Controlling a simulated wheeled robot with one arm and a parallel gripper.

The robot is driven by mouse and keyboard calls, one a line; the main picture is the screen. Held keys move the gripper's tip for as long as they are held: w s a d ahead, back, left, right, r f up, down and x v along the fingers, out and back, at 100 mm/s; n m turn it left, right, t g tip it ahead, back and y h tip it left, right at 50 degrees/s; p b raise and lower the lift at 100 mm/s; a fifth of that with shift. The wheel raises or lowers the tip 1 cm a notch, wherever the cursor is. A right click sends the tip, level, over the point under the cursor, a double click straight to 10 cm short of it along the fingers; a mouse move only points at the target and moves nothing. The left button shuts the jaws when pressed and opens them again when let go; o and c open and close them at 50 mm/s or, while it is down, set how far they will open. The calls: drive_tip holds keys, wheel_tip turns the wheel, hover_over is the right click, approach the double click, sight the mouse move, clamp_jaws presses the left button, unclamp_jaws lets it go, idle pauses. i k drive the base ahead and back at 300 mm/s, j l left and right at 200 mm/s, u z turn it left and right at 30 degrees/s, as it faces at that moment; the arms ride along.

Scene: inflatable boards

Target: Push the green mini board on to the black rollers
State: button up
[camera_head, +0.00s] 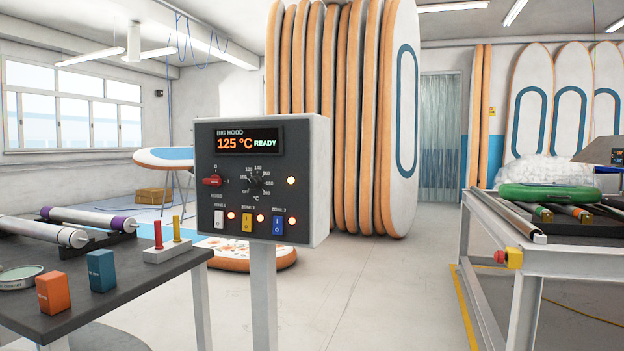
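The green mini board (548,193) lies flat on the metal-framed table at the right. It has rounded ends and its long side faces me. Dark rollers (520,222) run along the near part of the same table, close to the board. Some rollers there show orange and green parts. I cannot tell whether the board touches any roller. My gripper is not in view.
A grey control box (318,180) on a post stands in the middle foreground, reading 125 °C READY. A dark table (150,285) at the left holds tubes and small boxes. Tall boards (400,120) stand behind. Clear floor (395,290) lies between box and right table.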

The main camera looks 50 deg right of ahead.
sight(513, 192)
drive_tip(key=z, duration=2.9)
drive_tip(key=i+u, duration=0.2)
drive_tip(key=i, duration=0.3)
drive_tip(key=i+u, duration=0.2)
drive_tip(key=i, duration=0.3)
drive_tip(key=i+l+u, duration=0.2)
drive_tip(key=i, duration=0.3)
drive_tip(key=i+l+u, duration=0.2)
drive_tip(key=i, duration=0.3)
drive_tip(key=i+u, duration=0.45)
drive_tip(key=i, duration=0.9)
